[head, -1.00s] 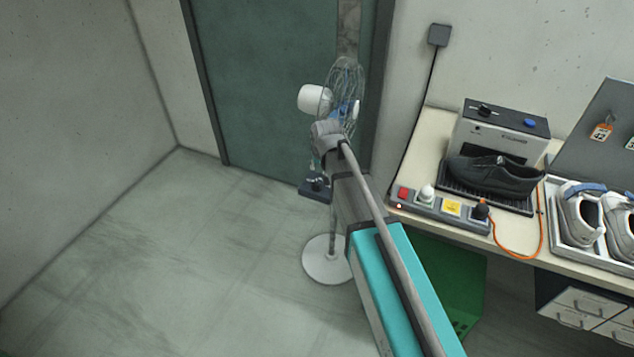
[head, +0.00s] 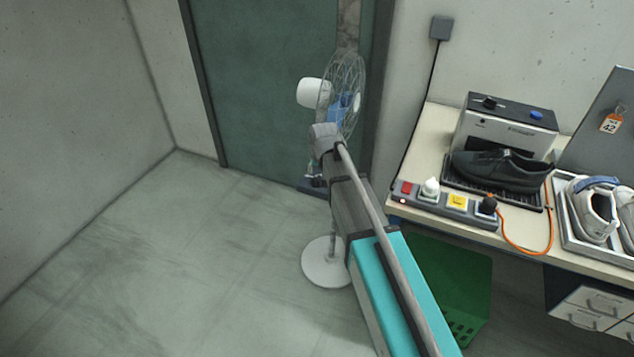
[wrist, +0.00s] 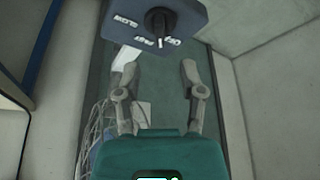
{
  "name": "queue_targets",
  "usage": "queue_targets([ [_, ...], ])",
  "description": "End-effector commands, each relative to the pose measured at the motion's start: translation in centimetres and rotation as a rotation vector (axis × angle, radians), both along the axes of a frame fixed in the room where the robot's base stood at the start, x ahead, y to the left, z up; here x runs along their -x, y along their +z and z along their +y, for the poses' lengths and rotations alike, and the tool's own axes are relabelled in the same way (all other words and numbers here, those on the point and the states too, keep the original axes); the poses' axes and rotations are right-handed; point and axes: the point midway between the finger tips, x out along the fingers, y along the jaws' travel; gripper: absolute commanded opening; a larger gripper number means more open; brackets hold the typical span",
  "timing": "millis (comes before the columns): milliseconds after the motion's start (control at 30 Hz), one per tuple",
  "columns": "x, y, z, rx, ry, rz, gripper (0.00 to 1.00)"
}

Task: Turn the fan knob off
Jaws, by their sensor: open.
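The fan knob (wrist: 160,22) is black with a pale pointer line, on a dark blue control box (wrist: 188,14) at the top of the wrist view. SLOW, OFF and FAST are printed around it. The pointer lies near the OFF and FAST lettering; I cannot tell exactly which it marks. My gripper (wrist: 160,66) is open and empty, its fingertips just below the box in the picture and apart from the knob. In the head view the white fan (head: 342,95) stands before the green door, and my arm hides most of the control box (head: 310,187).
A workbench (head: 432,128) on the right holds a power strip (head: 446,204), a black shoe (head: 500,170) on a machine, and white shoes in a tray. A green crate (head: 455,285) stands below it. The floor (head: 170,265) on the left is clear.

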Motion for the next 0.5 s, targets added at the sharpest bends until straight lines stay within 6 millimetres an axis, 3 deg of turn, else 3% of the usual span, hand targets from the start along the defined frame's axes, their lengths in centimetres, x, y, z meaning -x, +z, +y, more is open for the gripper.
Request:
queue_targets([
  [500, -1.7, -4.4, 0.5, 0.0, 0.001, 0.0, 0.51],
])
